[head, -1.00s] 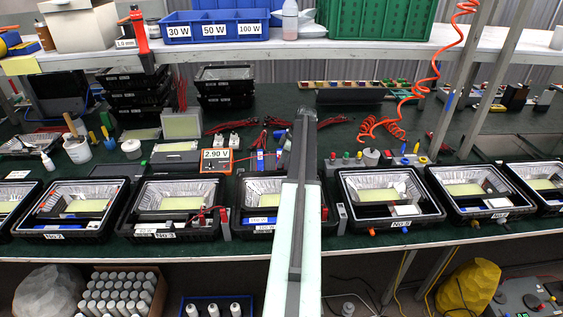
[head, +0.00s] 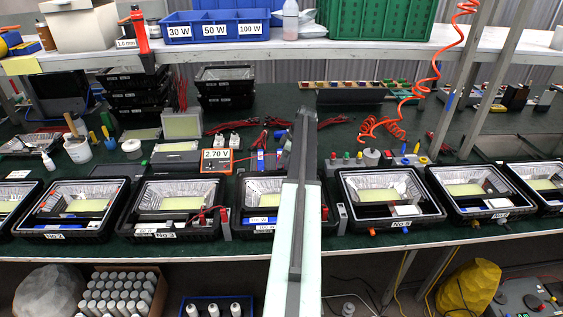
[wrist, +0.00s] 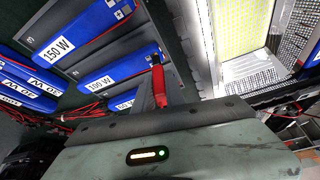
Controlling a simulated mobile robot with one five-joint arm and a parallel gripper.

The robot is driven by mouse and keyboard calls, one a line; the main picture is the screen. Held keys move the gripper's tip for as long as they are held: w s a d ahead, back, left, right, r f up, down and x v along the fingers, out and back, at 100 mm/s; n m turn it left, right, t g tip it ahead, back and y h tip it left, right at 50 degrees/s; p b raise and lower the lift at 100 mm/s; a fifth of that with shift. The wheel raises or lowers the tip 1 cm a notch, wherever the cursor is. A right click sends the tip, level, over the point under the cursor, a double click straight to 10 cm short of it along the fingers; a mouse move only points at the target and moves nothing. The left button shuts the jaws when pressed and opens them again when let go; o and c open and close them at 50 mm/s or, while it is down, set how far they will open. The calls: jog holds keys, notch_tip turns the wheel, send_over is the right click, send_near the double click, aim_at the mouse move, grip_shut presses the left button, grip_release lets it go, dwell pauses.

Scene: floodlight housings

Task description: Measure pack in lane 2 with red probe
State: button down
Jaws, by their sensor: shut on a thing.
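The red probe (wrist: 158,84) stands upright in the wrist view, just beyond the dark front edge of my gripper (wrist: 157,100). My gripper is shut on it; the fingertips are mostly hidden. The probe's upper end overlaps the right end of a blue pack; I cannot tell whether it touches. Blue packs lie in dark lanes: one marked 150 W (wrist: 58,47), one marked 100 W (wrist: 98,82), and a partly hidden one below. The orange meter (head: 216,161) reads 2.70 V in the head view. My arm hides the gripper there.
Several open floodlight housings (head: 167,228) line the bench front. In the wrist view a lit housing panel (wrist: 236,28) is close on the right. More blue packs (wrist: 22,82) and red leads lie left. A coiled orange hose (head: 425,80) hangs at the right.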

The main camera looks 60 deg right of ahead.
notch_tip(320, 180, up, 7)
jog(key=p, duration=0.7)
dwell(1.4)
